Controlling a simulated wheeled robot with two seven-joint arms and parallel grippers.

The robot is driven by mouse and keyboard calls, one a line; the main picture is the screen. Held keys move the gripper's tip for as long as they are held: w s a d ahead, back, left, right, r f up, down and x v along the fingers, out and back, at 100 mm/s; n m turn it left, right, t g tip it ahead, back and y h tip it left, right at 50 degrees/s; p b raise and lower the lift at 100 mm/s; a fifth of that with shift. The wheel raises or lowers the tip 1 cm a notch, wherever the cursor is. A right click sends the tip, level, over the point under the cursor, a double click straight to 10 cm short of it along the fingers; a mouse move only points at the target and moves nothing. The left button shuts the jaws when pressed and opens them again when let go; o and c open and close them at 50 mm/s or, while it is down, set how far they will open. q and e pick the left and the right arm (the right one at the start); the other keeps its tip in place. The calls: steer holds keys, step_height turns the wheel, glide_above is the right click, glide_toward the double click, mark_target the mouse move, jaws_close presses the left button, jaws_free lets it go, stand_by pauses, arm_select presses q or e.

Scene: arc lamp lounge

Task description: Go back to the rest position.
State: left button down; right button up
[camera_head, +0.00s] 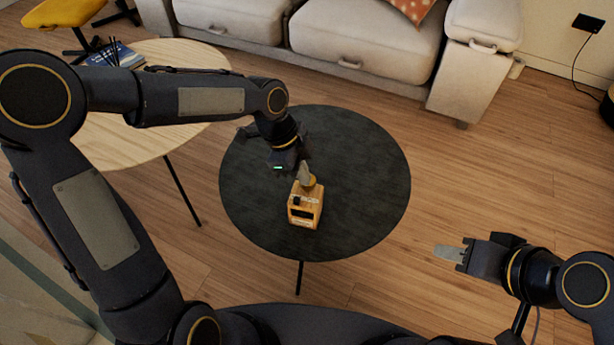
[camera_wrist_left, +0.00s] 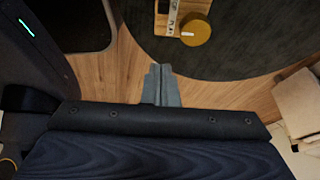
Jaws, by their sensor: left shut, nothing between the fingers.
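My left gripper (camera_head: 304,172) is over the dark round table in the head view, with its grey fingers together and nothing between them. In the left wrist view the shut fingers (camera_wrist_left: 161,84) show against the wooden floor near the table edge. In the head view its tips appear close to a small wooden box (camera_head: 304,216) with a mustard-yellow round piece (camera_head: 314,190) behind it; I cannot tell the height gap. My right gripper (camera_head: 447,252) is over the floor, right of the table, and looks empty. Its fingers overlap in the view, so their opening is unclear.
The dark round table (camera_head: 365,190) carries the wooden box. A pale wooden table (camera_head: 125,140) with a blue book (camera_head: 120,57) stands at left, under my left arm. A light sofa (camera_head: 350,45) is at the back. The floor (camera_head: 480,170) at right is clear.

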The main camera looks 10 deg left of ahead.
stand_by(0.5)
arm_select(q)
steer(key=s+a+r+n+t+y, duration=0.1)
steer(key=s+a+r+n+t, duration=0.2)
steer(key=s+a+r+n, duration=0.7)
steer(key=s+a+f+n+t+h, duration=0.1)
steer(key=s+a+f+n+t, duration=0.2)
steer(key=s+n, duration=0.7)
step_height(320, 180, up, 28)
steer(key=w+n+p, duration=0.1)
steer(key=p, duration=2.5)
steer(key=shift+a+p, duration=0.3)
steer(key=shift+p, duration=0.1)
